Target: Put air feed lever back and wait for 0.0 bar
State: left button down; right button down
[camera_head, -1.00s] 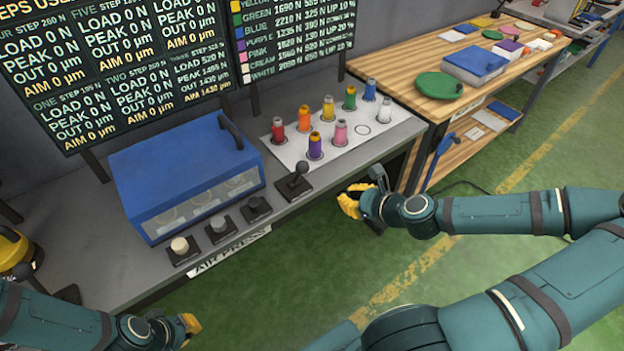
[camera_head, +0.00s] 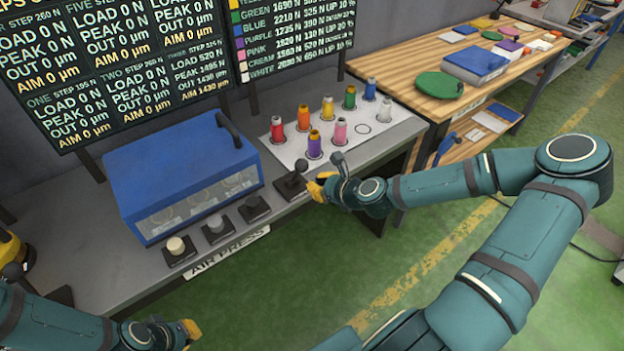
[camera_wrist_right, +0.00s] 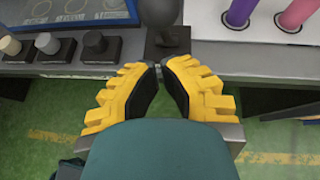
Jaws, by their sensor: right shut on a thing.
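The air feed lever (camera_head: 293,181), black with a round knob, stands on a dark base at the front edge of the AIR PRESS bench, right of the blue press box. Its dark knob also shows in the right wrist view (camera_wrist_right: 168,38), just beyond the fingertips. My right gripper (camera_head: 318,187) has yellow fingers drawn close together at the lever; in the right wrist view (camera_wrist_right: 161,68) they converge there, shut on it. The exact contact is partly hidden. My left gripper (camera_head: 190,330) is low at the bottom left, away from the bench controls; its opening is unclear. I see no readable bar value.
The blue press box (camera_head: 180,170) has clear front windows. Several knobs (camera_head: 216,228) line the bench front. Coloured spools (camera_head: 315,144) stand on a white sheet (camera_head: 288,155) behind the lever. Green floor in front is open.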

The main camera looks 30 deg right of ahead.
jog(key=shift+w+a+r, duration=0.15)
jog(key=shift+w+r, duration=0.05)
jog(key=shift+w, duration=0.35)
jog(key=shift+w+a+r, duration=0.15)
jog(key=shift+w+r, duration=0.05)
jog(key=shift+w, duration=0.35)
pick_arm(q)
jog(key=shift+r, duration=0.15)
jog(key=shift+s+r+p, duration=0.5)
jog(key=shift+r+p, duration=0.15)
pick_arm(e)
jog(key=shift+w+r+g, duration=0.2)
jog(key=shift+r+g, duration=0.1)
jog(key=shift+g, duration=0.2)
pick_arm(q)
jog(key=shift+r, duration=0.15)
pick_arm(e)
jog(key=shift+w, duration=0.1)
